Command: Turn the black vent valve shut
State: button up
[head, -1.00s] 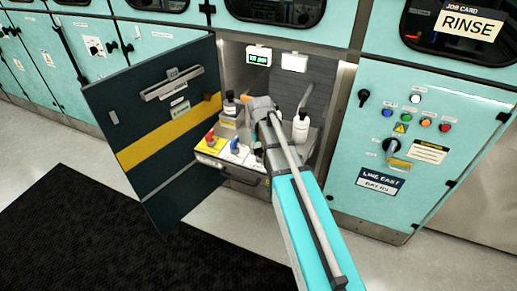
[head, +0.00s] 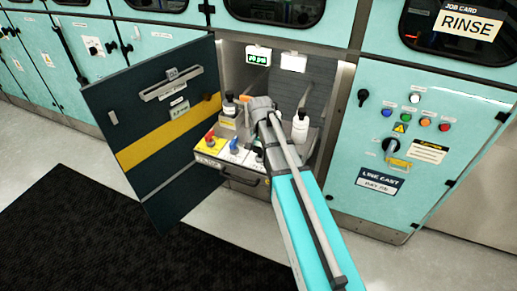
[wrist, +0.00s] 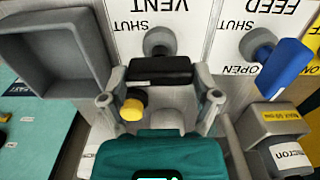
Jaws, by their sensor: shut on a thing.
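The black vent valve handle (wrist: 160,70) lies crosswise in the wrist view, in front of its grey stem on a white plate marked VENT and SHUT. My gripper (wrist: 157,98) is shut on the handle, with one finger at each end of it. The plate's lower part is hidden behind the gripper in the wrist view.
The blue feed valve (wrist: 284,64) stands close to the right, with SHUT and OPEN marks. A red valve (head: 209,135) is at the panel's left. A white bottle (head: 300,127) stands right of my arm. The dark door (head: 155,130) hangs open on the left.

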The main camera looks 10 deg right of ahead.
jog(key=shift+s+a+m, duration=0.1)
jog(key=shift+m, duration=0.2)
jog(key=o, duration=0.9)
jog(key=shift+o, duration=0.3)
jog(key=shift+r, duration=0.1)
